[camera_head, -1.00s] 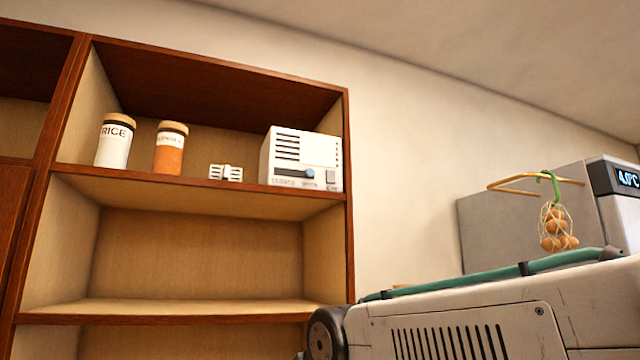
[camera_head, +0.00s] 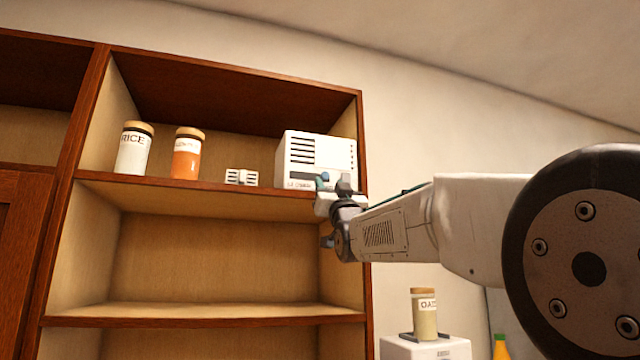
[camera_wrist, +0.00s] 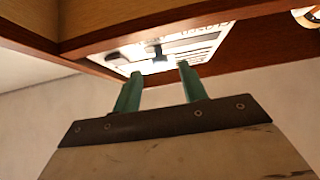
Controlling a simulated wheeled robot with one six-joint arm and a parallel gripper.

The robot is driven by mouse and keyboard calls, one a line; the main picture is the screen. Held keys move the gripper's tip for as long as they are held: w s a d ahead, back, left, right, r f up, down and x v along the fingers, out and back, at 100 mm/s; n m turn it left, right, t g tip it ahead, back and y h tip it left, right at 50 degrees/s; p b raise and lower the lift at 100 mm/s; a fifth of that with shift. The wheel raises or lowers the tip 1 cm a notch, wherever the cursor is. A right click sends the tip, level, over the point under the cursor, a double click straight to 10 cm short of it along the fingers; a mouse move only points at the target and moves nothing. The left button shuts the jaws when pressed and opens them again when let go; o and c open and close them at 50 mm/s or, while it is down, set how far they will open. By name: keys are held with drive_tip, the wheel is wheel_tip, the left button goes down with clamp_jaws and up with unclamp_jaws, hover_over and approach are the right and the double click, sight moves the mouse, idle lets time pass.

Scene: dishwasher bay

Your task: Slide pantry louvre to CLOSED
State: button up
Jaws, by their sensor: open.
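A white louvre box (camera_head: 330,151) with dark slats stands at the right end of the upper shelf. A dark slot with a blue slider knob is low on its front in the earlier head view; my gripper now partly covers that area. My gripper (camera_head: 331,184) is just in front of the lower part of the box. In the wrist view its two green fingers (camera_wrist: 160,72) are apart, with nothing seen held between them. The louvre front (camera_wrist: 196,44) lies beyond the fingertips, with a dark knob-like part between their lines. Contact cannot be told.
A rice jar (camera_head: 134,149), an orange-filled jar (camera_head: 187,155) and a small white slatted piece (camera_head: 241,177) stand left along the shelf. The shelf edge (camera_head: 210,190) runs close to my gripper. A labelled jar (camera_head: 424,314) stands on a white unit at lower right.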

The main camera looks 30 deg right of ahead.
sight(326, 177)
drive_tip(key=shift+x, duration=1.7)
